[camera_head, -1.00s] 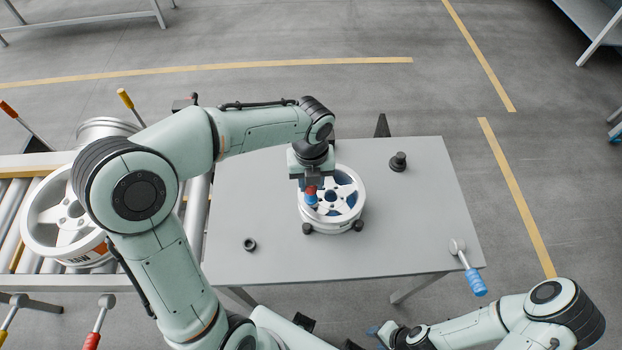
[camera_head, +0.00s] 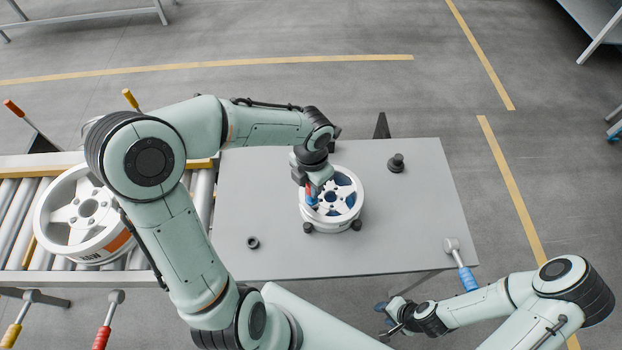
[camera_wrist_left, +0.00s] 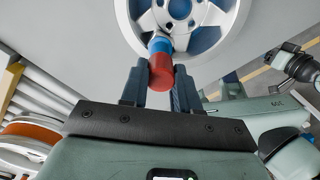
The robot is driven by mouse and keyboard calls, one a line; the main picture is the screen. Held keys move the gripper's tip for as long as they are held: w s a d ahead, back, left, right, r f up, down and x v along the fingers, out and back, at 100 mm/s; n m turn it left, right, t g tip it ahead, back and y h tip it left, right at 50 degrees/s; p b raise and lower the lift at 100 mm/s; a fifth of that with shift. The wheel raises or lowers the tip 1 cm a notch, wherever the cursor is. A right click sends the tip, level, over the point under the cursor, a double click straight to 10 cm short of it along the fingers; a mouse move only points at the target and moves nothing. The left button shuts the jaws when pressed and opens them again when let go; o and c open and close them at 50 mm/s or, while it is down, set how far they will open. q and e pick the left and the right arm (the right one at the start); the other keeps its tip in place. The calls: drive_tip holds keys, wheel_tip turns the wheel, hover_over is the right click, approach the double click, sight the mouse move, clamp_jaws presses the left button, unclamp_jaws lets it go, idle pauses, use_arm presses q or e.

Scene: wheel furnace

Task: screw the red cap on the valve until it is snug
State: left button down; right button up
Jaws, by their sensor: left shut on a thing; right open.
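The white wheel (camera_head: 345,216) with a blue inside lies flat on the grey table. The red cap (camera_wrist_left: 160,73) sits at the end of the blue valve (camera_wrist_left: 160,45) near the wheel's rim; they touch, but I cannot tell how tight the cap is. In the head view the cap (camera_head: 308,188) and valve (camera_head: 311,201) are partly covered by my left gripper (camera_head: 310,192). My left gripper (camera_wrist_left: 158,85) is shut on the red cap, one finger on each side. My right gripper (camera_head: 386,318) is open and empty off the table's front edge.
The grey table (camera_head: 415,220) carries a small black ring (camera_head: 253,243) at front left and a black knob-like part (camera_head: 396,162) at back right. A blue-handled tool (camera_head: 462,265) hangs by its right front corner. A roller conveyor with another wheel (camera_head: 88,215) stands left.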

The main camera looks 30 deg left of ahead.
use_arm(q)
drive_tip(key=shift+w+r, duration=0.1)
drive_tip(key=shift+w, duration=0.05)
drive_tip(key=c, duration=0.8)
unclamp_jaws()
drive_tip(key=shift+o, duration=0.2)
drive_tip(key=shift+r, duration=1.1)
wheel_tip(320, 180, up, 11)
drive_tip(key=shift+b, duration=0.35)
drive_tip(key=shift+d, duration=0.1)
